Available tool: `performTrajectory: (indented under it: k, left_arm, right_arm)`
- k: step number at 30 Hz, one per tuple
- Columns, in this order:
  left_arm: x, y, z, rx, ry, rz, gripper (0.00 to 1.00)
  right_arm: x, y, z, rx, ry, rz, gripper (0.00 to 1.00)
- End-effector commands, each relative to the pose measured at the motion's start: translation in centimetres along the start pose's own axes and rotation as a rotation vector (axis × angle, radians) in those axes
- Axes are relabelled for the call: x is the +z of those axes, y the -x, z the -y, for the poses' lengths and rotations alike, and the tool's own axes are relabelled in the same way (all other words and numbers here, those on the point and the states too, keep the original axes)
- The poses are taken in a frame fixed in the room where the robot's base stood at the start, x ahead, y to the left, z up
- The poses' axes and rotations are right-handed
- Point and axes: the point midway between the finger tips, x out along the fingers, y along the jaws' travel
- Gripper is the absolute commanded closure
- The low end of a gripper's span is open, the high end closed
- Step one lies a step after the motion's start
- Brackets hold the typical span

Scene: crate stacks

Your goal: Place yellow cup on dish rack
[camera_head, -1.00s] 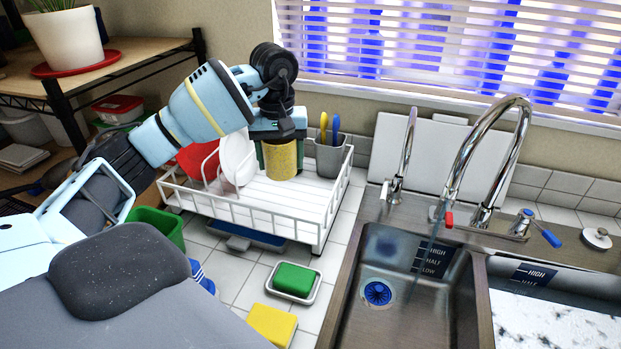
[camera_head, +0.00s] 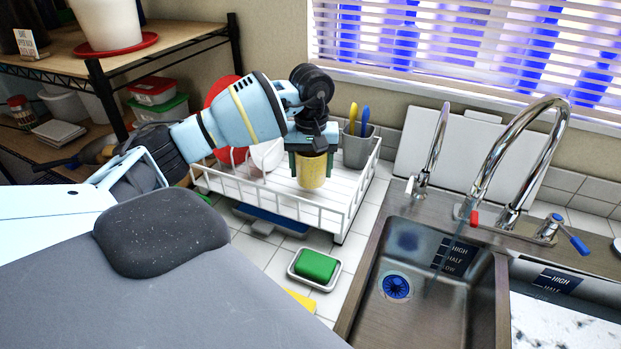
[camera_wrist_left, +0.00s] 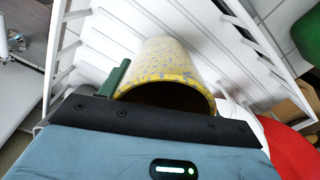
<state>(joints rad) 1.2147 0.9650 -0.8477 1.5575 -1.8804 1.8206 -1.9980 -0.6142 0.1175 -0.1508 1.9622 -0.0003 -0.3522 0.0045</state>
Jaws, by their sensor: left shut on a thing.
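The yellow cup (camera_head: 312,172) is speckled and sits in my left gripper (camera_head: 312,150), over the white dish rack (camera_head: 335,213). In the left wrist view the cup (camera_wrist_left: 165,62) lies against a green finger (camera_wrist_left: 118,78), with its dark open mouth toward the gripper and rack slats behind it. My left gripper is shut on the cup. I cannot tell whether the cup's far end touches the rack floor. My right gripper is not in view.
A red plate (camera_head: 222,92) and a white dish (camera_head: 267,155) stand at the rack's left. A grey utensil holder (camera_head: 357,148) is at its back right corner. A green sponge (camera_head: 316,265) lies in front. The sink (camera_head: 420,290) and tall faucet (camera_head: 520,135) are at right.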

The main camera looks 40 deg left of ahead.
Motion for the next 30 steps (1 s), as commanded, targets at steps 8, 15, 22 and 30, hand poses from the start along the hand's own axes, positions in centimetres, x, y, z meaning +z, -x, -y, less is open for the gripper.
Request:
performTrajectory:
  k: [8,15,22,30]
  left_arm:
    - [0.1,-3.0,0.0,0.0,-0.001,0.0,0.69]
    - [0.0,-3.6,0.0,0.0,-0.001,0.0,0.69]
    - [0.1,-4.1,0.0,-0.002,-0.001,0.002,0.37]
    - [0.0,-4.0,0.0,-0.001,-0.001,0.001,0.17]
  right_arm:
    - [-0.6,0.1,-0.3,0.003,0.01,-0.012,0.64]
    - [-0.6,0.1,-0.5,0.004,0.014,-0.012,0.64]
    - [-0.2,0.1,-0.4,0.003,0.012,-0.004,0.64]
    - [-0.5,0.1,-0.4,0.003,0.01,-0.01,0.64]
